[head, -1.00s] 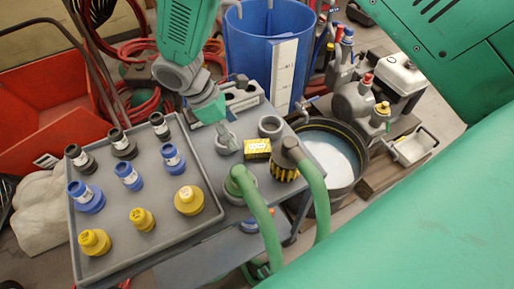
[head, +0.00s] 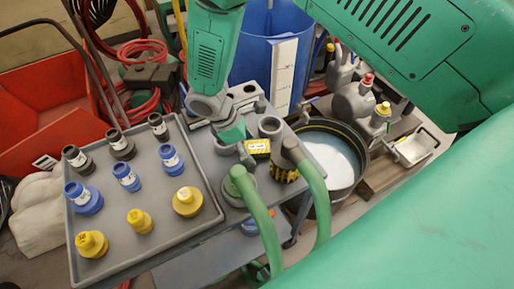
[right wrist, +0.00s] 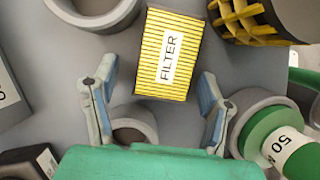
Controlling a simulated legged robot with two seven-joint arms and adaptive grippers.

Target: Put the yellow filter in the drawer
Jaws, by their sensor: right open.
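The yellow filter is a small striped box (head: 258,146) labelled FILTER, lying on the grey cart top beside the tray. It also shows in the right wrist view (right wrist: 169,60), slightly tilted. My right gripper (head: 245,156) is open and empty, just left of the box in the head view. In the right wrist view its two fingers (right wrist: 157,88) stand apart at the box's near end, with the box ahead between their lines. I cannot make out the drawer in these frames. My left gripper is not in view.
A grey ring (head: 270,126) and a black-yellow cylinder (head: 284,173) stand close to the filter. A green-capped part (head: 238,186) sits in front. The grey tray (head: 160,236) at left holds several fittings. A bucket (head: 338,180) stands at right.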

